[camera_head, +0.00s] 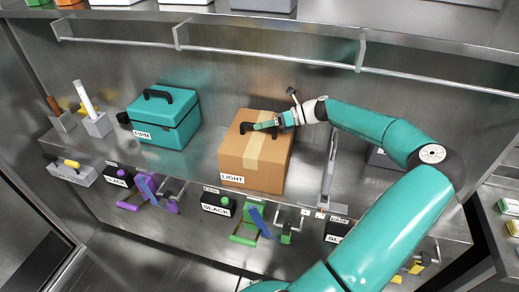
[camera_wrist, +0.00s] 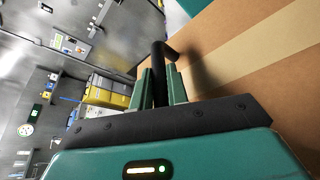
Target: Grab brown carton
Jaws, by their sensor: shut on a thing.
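The brown carton (camera_head: 275,178) stands upright on the metal shelf, with a tan tape strip, a black top handle and a label reading LIGHT. It fills the right side of the wrist view (camera_wrist: 270,70). My gripper (camera_head: 259,126) reaches over the carton's top from the right. In the wrist view its two green fingers (camera_wrist: 161,88) are shut on the carton's black handle (camera_wrist: 158,60). The part of the handle between the fingers is partly hidden. I cannot tell whether the carton is lifted at all; it appears to rest on the shelf.
A teal case (camera_head: 165,117) labelled FIRM stands left of the carton on the metal shelf (camera_head: 207,165). A metal bracket (camera_head: 330,170) stands to its right. A rail (camera_head: 270,57) runs along the wall above. Black SLACK boxes (camera_head: 217,204) and coloured clamps hang along the shelf's front.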

